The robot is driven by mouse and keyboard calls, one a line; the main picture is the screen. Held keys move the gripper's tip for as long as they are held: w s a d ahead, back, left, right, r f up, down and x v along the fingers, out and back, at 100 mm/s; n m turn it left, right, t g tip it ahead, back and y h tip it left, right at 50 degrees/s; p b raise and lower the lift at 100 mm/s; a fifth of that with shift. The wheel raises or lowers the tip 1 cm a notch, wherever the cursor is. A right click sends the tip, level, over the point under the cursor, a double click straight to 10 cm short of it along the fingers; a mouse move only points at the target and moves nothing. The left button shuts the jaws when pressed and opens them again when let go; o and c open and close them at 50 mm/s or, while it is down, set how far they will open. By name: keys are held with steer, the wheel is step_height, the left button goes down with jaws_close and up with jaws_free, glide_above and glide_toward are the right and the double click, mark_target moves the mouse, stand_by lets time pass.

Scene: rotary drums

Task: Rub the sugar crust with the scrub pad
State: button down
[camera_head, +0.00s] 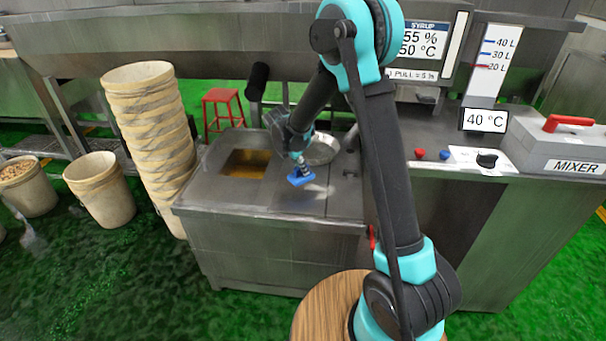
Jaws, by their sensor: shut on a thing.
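The blue scrub pad (302,179) is held at the lower end of my gripper (299,166), over the metal counter. My gripper is shut on it; the fingers are small and partly hidden. The pad is close to the counter top, but I cannot tell whether it touches. A faint pale patch (318,192) shows on the counter just below and right of the pad. It may be the sugar crust, but it is too faint to be sure.
An opening with amber liquid (247,163) lies left of the pad, and a round metal bowl (321,149) behind it. Stacked buckets (150,125) stand left. A red stool (222,107) stands behind.

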steer(key=shift+r, duration=1.4)
